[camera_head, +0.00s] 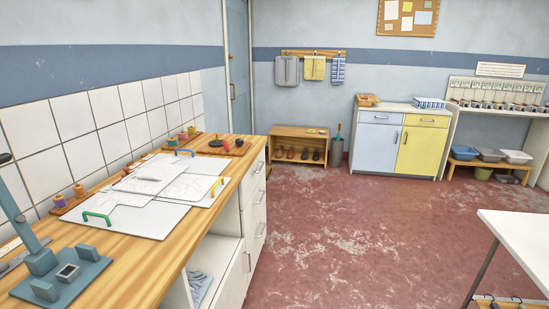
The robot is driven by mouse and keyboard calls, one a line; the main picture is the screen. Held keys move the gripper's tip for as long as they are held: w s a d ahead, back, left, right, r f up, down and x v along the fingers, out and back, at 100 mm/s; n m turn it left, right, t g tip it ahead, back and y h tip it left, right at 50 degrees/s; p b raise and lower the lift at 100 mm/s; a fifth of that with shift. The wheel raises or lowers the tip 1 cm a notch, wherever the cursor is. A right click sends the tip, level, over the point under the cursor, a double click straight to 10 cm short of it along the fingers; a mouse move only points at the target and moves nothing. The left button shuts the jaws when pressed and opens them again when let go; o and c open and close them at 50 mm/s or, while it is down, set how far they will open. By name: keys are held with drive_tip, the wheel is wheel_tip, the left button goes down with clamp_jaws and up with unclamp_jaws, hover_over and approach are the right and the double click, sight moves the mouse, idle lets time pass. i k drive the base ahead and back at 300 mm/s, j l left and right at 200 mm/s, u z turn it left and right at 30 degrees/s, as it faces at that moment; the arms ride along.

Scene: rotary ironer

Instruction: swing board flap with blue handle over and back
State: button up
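A white folding board (135,222) lies flat on the wooden counter at the left. A blue handle (184,151) stands on its far edge, on the flap there; that flap appears to lie flat. A green handle (97,217) is at the near left edge and a yellow handle (217,186) at the right edge. Thin white sheets or panels with line drawings (185,187) lie over the middle of the board and partly hide the joints between flaps. My gripper is not in view.
A teal lever tool (65,275) stands on the counter's (150,262) near end. Thread spools (79,191) stand along the tiled wall, and a wooden tray with dark items (217,145) lies beyond the board. Red floor (320,235) is open to the right; a white table (520,235) is at far right.

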sight(199, 166)
drive_tip(key=i, duration=0.95)
drive_tip(key=i+l+u, duration=0.15)
drive_tip(key=i, duration=0.8)
